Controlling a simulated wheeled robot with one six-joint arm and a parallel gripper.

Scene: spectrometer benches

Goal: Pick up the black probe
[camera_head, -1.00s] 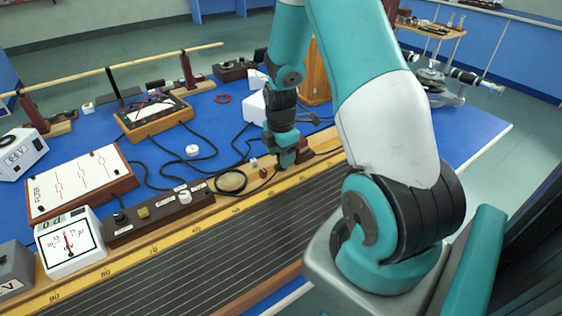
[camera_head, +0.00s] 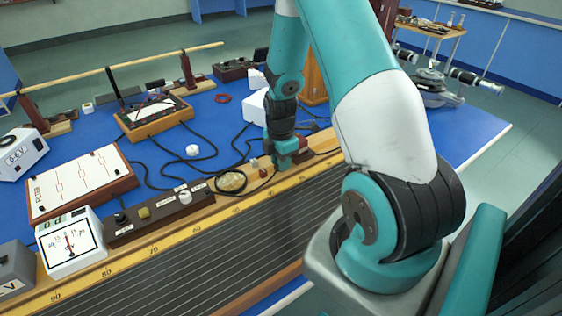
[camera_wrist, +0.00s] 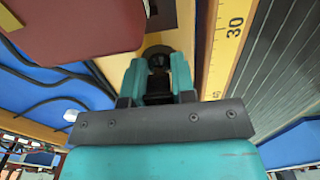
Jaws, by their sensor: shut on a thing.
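My gripper (camera_head: 286,160) is down at the yellow wooden edge of the long instrument in the head view, beside a small dark red block (camera_head: 303,154). In the wrist view, the teal fingers (camera_wrist: 157,62) are shut on a black probe (camera_wrist: 158,52), whose rounded dark end shows between the fingertips. The rest of the probe is hidden by the fingers. In the head view the gripper covers the probe.
The scale strip (camera_wrist: 228,42) runs along the dark-lined instrument (camera_head: 215,255). A white box (camera_head: 254,108) stands behind.

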